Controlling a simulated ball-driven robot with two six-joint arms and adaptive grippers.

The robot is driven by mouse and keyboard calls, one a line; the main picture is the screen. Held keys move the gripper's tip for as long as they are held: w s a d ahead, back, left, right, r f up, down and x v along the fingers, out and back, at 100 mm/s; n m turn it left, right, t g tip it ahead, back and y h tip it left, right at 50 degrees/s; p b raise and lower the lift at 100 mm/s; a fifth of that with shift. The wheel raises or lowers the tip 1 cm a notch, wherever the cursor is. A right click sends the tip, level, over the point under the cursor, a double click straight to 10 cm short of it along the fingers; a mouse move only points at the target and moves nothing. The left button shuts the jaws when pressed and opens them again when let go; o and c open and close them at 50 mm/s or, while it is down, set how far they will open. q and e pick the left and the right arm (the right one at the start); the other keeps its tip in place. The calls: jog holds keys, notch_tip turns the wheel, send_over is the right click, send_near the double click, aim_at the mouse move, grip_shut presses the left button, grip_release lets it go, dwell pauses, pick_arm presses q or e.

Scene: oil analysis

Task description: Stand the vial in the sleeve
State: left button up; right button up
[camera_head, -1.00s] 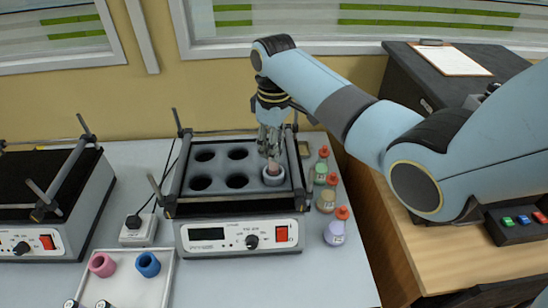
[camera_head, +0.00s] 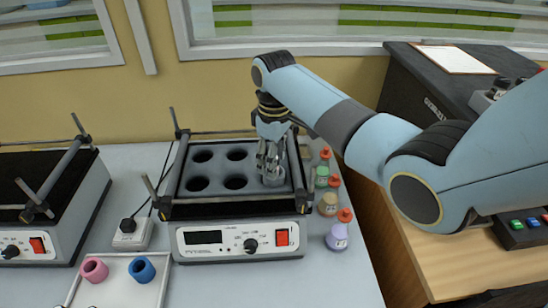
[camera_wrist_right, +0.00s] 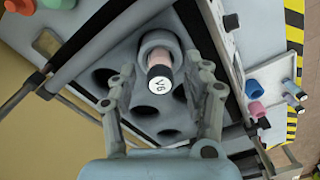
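The vial (camera_wrist_right: 157,62), pinkish with a black cap and white top label, stands in a grey sleeve (camera_wrist_right: 149,38) in the right wrist view. The sleeve sits in the block's front right hole in the head view (camera_head: 274,181). My right gripper (camera_head: 268,172) is over that hole. In the wrist view its two fingers (camera_wrist_right: 162,98) are spread on either side of the vial's cap, with gaps visible. In the head view the fingers mostly hide the vial. My left gripper is in neither view.
The heater block (camera_head: 215,185) has several empty holes and rods at its corners. Red-capped bottles (camera_head: 337,236) stand close to its right. A white tray (camera_head: 118,285) with a pink sleeve (camera_head: 94,270) and a blue sleeve (camera_head: 142,269) lies front left. A second device (camera_head: 45,215) is farther left.

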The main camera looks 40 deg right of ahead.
notch_tip(320, 180, up, 12)
jog(key=shift+r+b, duration=0.15)
jog(key=shift+b, duration=0.15)
dwell(0.3)
dwell(0.5)
